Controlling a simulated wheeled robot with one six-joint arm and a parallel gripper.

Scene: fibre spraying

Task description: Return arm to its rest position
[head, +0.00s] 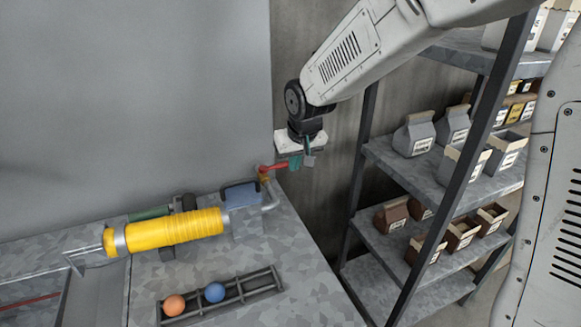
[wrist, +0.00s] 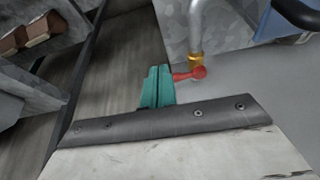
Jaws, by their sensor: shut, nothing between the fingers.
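My gripper (head: 295,162) is at the end of my arm, above the back right corner of the metal bench. Its teal fingers (wrist: 157,87) are together with nothing between them. A red valve handle (head: 273,167) on a brass fitting and pipe is right beside the fingertips. In the wrist view the red handle (wrist: 188,74) appears just right of the fingers; I cannot tell whether they touch. My arm reaches in from the upper right of the head view.
A yellow coiled cylinder (head: 175,231) lies on the bench (head: 310,290). A rack (head: 221,297) holds an orange ball (head: 174,305) and a blue ball (head: 215,292). Metal shelving (head: 373,150) with bags and boxes stands close on the right. A grey wall (head: 130,90) is behind.

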